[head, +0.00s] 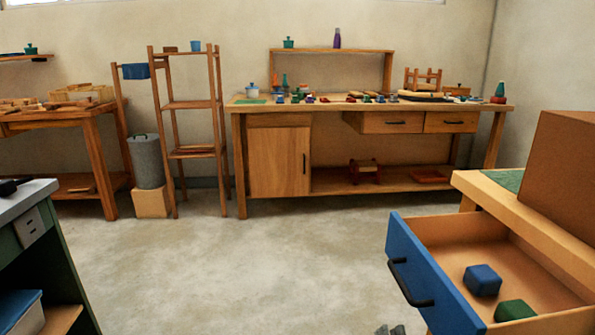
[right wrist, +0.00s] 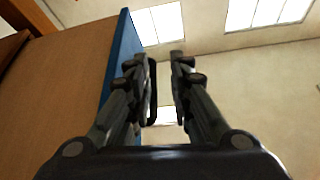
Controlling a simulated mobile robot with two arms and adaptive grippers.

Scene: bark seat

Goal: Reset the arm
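My right gripper (head: 391,330) shows only as grey fingertips at the bottom edge of the head view, below and left of the open drawer's blue front (head: 428,280). In the right wrist view its two fingers (right wrist: 160,62) stand apart, with nothing clamped between them. The drawer's black handle (right wrist: 153,92) shows close beside the left finger there; whether they touch I cannot tell. The handle (head: 408,284) looks free in the head view. A blue block (head: 482,280) and a green block (head: 514,310) lie in the drawer. My left gripper is not in view.
The pulled-out drawer juts from a wooden table (head: 490,195) bearing a large brown box (head: 560,170). A cluttered workbench (head: 280,117) and a shelf rack (head: 190,104) stand at the back wall. A green-sided bench (head: 40,240) is at left. The middle floor (head: 240,260) is clear.

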